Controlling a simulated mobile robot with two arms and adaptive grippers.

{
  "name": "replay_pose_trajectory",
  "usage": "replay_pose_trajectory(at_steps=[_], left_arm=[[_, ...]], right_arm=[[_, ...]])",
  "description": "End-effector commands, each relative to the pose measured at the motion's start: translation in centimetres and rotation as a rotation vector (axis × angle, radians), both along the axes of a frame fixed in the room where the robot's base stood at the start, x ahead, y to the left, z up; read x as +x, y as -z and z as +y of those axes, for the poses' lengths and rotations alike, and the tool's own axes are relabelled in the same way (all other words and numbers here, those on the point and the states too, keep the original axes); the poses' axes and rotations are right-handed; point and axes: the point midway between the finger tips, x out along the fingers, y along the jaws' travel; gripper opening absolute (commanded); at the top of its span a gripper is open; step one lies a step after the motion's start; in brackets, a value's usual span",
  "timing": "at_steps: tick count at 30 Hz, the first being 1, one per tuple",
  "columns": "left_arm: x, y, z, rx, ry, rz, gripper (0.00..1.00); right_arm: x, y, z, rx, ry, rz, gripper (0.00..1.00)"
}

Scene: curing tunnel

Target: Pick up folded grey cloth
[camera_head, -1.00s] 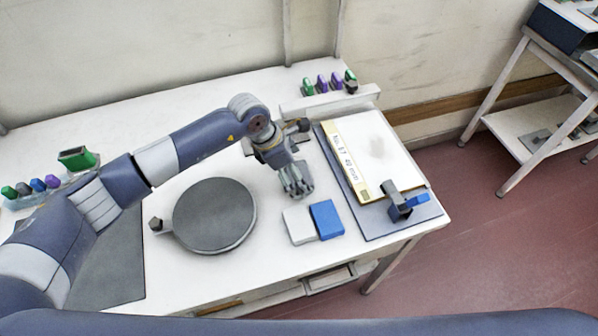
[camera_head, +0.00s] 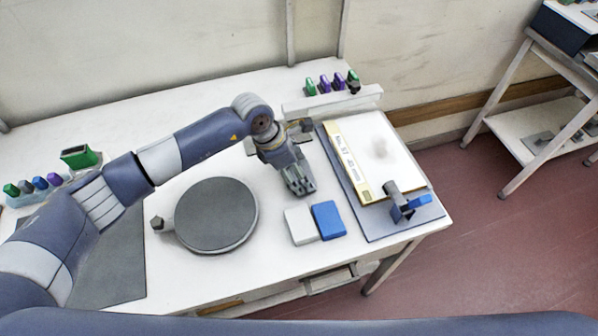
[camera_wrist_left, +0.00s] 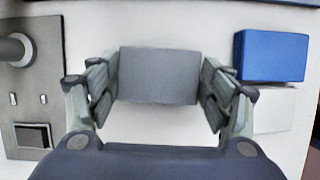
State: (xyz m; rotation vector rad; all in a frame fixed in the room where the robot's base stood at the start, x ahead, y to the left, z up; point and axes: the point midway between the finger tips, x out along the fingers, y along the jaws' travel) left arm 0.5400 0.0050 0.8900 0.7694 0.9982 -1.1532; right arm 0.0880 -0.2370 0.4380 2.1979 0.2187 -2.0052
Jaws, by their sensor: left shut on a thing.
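The folded grey cloth (camera_wrist_left: 160,75) is a flat grey rectangle in the left wrist view, between the two fingers of my left gripper (camera_wrist_left: 160,84). The fingers touch its left and right sides, so the gripper is shut on it. The cloth is hidden there by the fingers. I cannot tell whether it still touches the table. My right gripper is not in view.
A round grey plate (camera_head: 215,215) is on the left. A board with a yellow-edged sheet (camera_head: 384,155) and a clamp (camera_head: 404,201) lies further right. The table front is clear.

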Motion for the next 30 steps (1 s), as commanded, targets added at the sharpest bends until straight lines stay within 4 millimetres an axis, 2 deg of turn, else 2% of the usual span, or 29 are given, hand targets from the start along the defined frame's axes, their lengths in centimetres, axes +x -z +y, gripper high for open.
replay_pose_trajectory(at_steps=[4,6,8,24,30], left_arm=[[0.2,-1.7,0.0,-0.002,0.001,-0.009,0.55],[0.2,-3.1,0.0,-0.002,0.002,-0.011,0.55],[-1.2,-2.9,0.0,0.0,0.004,-0.003,0.55],[-11.9,-3.9,-0.1,-0.001,0.003,-0.004,0.55],[-14.7,-4.2,-0.2,-0.001,0.002,-0.003,0.55]], right_arm=[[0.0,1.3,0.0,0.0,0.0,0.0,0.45],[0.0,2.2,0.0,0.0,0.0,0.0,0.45],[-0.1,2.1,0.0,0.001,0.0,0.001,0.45],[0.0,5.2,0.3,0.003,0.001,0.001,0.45],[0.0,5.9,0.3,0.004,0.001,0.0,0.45]])
